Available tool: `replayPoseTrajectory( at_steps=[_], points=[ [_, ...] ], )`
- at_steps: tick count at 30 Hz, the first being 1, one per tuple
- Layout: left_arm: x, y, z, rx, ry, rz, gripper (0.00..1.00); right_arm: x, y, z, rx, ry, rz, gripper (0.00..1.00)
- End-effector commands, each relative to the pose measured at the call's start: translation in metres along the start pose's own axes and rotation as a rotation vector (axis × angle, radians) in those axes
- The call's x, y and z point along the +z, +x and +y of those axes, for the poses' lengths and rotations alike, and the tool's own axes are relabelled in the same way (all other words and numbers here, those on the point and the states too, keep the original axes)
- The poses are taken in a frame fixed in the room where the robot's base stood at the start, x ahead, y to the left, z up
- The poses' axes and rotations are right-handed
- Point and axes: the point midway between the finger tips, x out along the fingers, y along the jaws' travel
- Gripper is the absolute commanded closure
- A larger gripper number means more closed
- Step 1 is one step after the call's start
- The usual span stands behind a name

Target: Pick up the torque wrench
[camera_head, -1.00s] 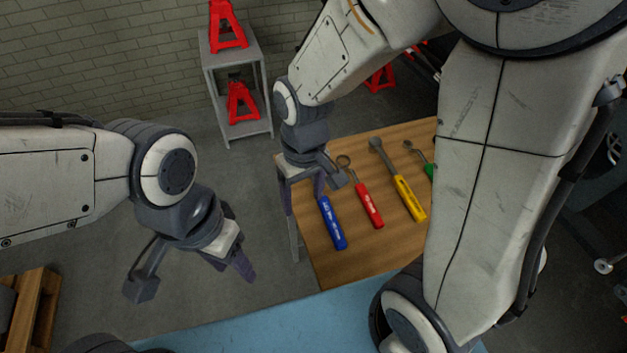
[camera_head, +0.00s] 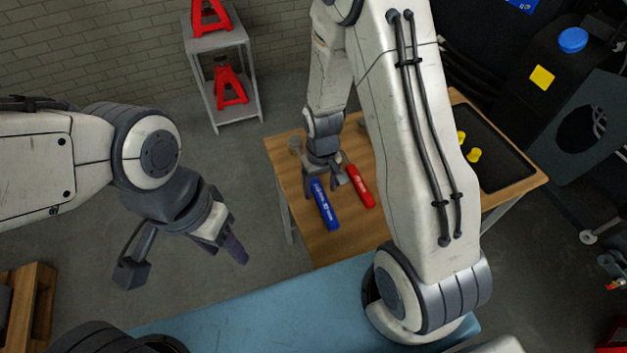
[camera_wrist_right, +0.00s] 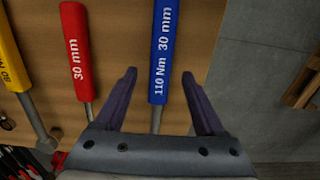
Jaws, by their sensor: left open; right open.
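The torque wrench (camera_head: 324,205), with a blue handle marked "110 Nm 30 mm", lies on the wooden table. In the right wrist view its blue handle (camera_wrist_right: 163,40) runs between the fingers and its metal shaft passes under the gripper body. My right gripper (camera_head: 326,184) is open over the wrench, its fingers on either side of it; I cannot tell how high they are. It also shows in the right wrist view (camera_wrist_right: 158,76). My left gripper (camera_head: 222,247) is open and empty, in the air left of the table.
A red-handled 30 mm wrench (camera_head: 361,187) lies close beside the torque wrench. A yellow-handled tool (camera_wrist_right: 9,60) lies beyond it. The wooden table (camera_head: 335,243) has a black tray (camera_head: 502,165) at right. A grey shelf (camera_head: 236,112) with red jack stands is behind.

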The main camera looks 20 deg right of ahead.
Motion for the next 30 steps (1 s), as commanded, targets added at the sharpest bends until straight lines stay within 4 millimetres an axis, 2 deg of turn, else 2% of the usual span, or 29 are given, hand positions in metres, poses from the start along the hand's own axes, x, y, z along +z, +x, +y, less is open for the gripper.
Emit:
replayPoseTrajectory(
  at_steps=[4, 12, 13, 14, 18, 19, 30],
  points=[
    [0.000, -0.001, 0.000, 0.000, 0.000, 0.000, 0.50, 0.000, 0.017, 0.000, 0.000, 0.000, -0.001, 0.29],
    [0.000, -0.001, 0.000, 0.000, 0.000, 0.000, 0.50, -0.001, 0.020, 0.000, 0.000, 0.000, 0.001, 0.29],
    [0.000, -0.001, 0.000, 0.000, 0.000, 0.000, 0.50, -0.001, 0.020, 0.000, 0.000, 0.000, 0.001, 0.33],
    [0.000, -0.001, 0.000, 0.000, 0.000, 0.000, 0.50, -0.001, 0.020, 0.000, 0.000, 0.000, 0.001, 0.44],
    [0.000, -0.001, 0.000, 0.000, 0.000, 0.000, 0.50, -0.001, 0.020, 0.000, 0.000, 0.000, 0.001, 0.98],
    [0.000, -0.001, 0.000, 0.000, 0.000, 0.000, 0.50, -0.001, 0.020, 0.000, 0.000, 0.000, 0.001, 1.00],
    [0.000, -0.001, 0.000, 0.000, 0.000, 0.000, 0.50, -0.001, 0.020, 0.000, 0.000, 0.000, 0.001, 1.00]
  ],
)
